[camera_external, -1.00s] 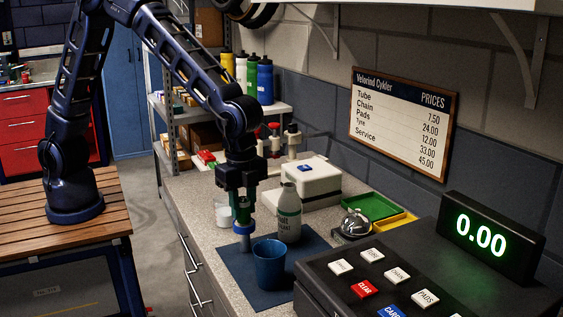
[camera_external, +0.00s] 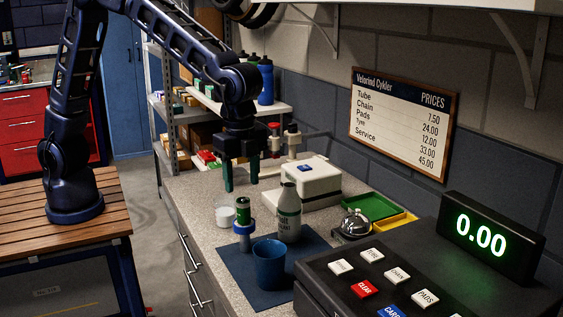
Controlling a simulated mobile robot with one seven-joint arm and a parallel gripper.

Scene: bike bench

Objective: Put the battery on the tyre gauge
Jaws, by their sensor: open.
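The green battery (camera_external: 243,211) stands upright on top of the blue tyre gauge (camera_external: 244,228), touching it. The gauge stands on the dark blue mat (camera_external: 234,262), behind and left of a blue cup. My gripper (camera_external: 241,184) is open and empty, above and slightly behind the battery. Its two fingers point down and are clear of the battery.
The blue cup (camera_external: 269,264) and a white-and-grey bottle (camera_external: 288,213) stand close by. A small white cup (camera_external: 225,214) is behind left of the battery. A white box (camera_external: 301,186), a bell (camera_external: 355,223) and a cash register (camera_external: 390,283) occupy the bench.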

